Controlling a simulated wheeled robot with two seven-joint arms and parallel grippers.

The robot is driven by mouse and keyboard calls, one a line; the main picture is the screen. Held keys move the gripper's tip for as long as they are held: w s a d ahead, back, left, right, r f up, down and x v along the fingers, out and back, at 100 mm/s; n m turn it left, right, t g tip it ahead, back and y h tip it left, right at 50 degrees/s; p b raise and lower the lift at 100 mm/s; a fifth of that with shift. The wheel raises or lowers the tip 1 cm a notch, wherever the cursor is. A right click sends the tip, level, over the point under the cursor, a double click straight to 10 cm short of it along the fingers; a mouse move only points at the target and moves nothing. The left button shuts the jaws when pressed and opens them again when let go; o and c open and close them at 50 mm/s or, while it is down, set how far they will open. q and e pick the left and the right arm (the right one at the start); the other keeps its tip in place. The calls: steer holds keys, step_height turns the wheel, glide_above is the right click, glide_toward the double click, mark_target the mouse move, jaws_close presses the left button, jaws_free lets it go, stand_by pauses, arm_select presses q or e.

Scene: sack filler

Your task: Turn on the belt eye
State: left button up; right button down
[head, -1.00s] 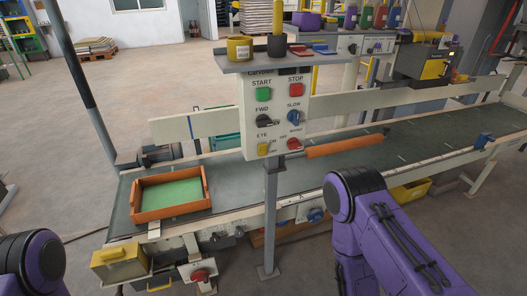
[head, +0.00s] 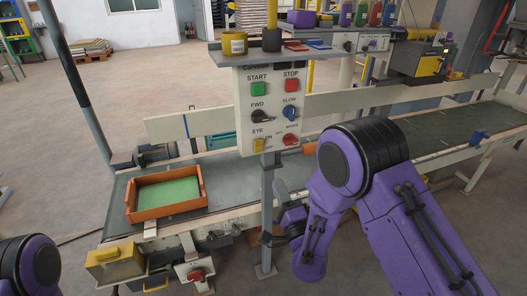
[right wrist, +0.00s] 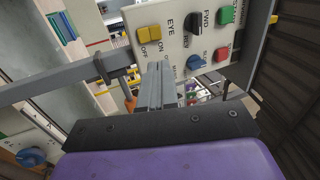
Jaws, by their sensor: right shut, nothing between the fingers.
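The control panel (head: 243,108) stands on a grey post above the conveyor belt. In the right wrist view the yellow switch (right wrist: 149,34) sits at the top on the tilted panel. My right gripper (right wrist: 157,70) is shut and empty, its tips apart from the switch in the picture. In the head view my right gripper (head: 273,239) is low near the post, partly hidden. My left gripper is out of view.
A green START button (head: 259,89), red STOP button (head: 291,85), black FWD knob (head: 262,116), blue SLOW knob (head: 290,113) and red knob (head: 290,140) crowd the panel. A shelf (head: 230,61) with jars overhangs it. An orange tray (head: 201,188) rests on the belt.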

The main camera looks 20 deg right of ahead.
steer(key=shift+d, duration=0.15)
steer(key=p, duration=0.5)
glide_toward(261, 142)
steer(key=x, duration=0.6)
steer(key=shift+w+r, duration=0.1)
steer(key=shift+w, duration=0.35)
